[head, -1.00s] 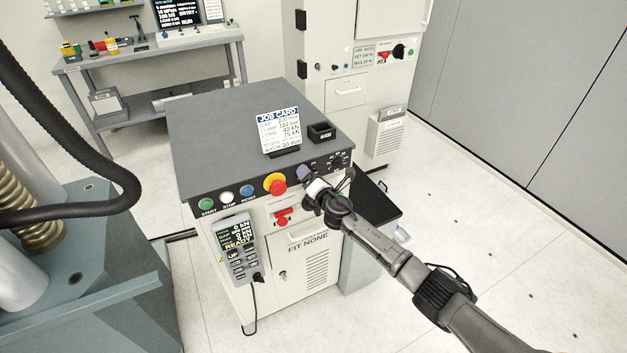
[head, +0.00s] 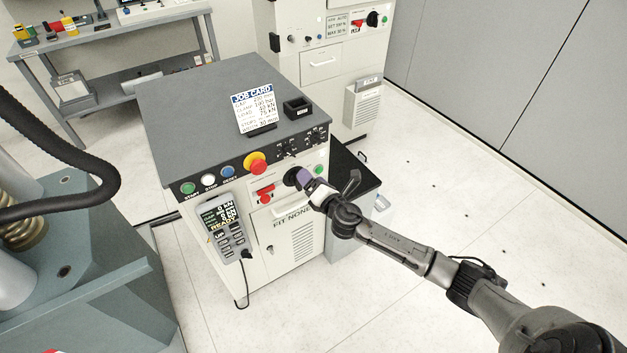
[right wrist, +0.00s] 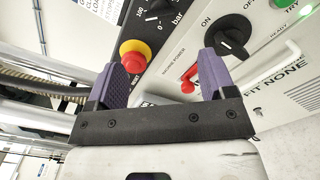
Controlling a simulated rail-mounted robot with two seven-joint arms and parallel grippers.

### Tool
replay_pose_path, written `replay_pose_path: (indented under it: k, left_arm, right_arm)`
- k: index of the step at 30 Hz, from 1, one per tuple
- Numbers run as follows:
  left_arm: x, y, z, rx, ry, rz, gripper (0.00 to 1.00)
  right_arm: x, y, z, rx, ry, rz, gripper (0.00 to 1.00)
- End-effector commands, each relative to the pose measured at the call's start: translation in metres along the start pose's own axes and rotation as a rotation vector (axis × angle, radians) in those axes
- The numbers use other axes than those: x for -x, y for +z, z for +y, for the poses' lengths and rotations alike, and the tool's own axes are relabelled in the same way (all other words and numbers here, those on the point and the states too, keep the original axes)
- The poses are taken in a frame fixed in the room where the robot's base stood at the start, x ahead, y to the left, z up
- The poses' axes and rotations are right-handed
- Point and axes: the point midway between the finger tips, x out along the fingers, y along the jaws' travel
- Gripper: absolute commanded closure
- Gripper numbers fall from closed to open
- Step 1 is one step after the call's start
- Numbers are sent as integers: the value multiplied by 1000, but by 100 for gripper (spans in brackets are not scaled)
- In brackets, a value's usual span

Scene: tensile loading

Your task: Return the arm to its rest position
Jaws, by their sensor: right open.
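My right gripper (head: 303,180) is in front of the control cabinet's front panel, at its right side in the head view. In the right wrist view its two purple-padded fingers (right wrist: 160,82) stand apart with nothing between them. A black rotary switch (right wrist: 233,33) marked ON and OFF shows just beyond the right finger; I cannot tell whether they touch. My right arm (head: 395,247) reaches in from the lower right. My left gripper is not in view.
A blue-grey machine (head: 110,300) with a black hose (head: 95,195) stands at left.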

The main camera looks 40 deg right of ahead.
Motion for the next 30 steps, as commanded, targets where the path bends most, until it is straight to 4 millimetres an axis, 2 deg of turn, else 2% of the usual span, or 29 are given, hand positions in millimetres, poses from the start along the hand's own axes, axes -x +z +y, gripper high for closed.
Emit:
replay_pose_path:
  k: [6,23,27,30]
  left_arm:
    - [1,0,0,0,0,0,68]
    - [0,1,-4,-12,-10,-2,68]
    - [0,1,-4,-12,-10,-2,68]
    - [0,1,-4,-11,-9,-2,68]
  right_arm:
    - [6,0,0,0,-1,-1,23]
    - [6,0,0,-6,0,0,23]
    - [6,4,-4,-105,-25,-27,23]
    - [8,18,-24,-288,-132,-130,23]
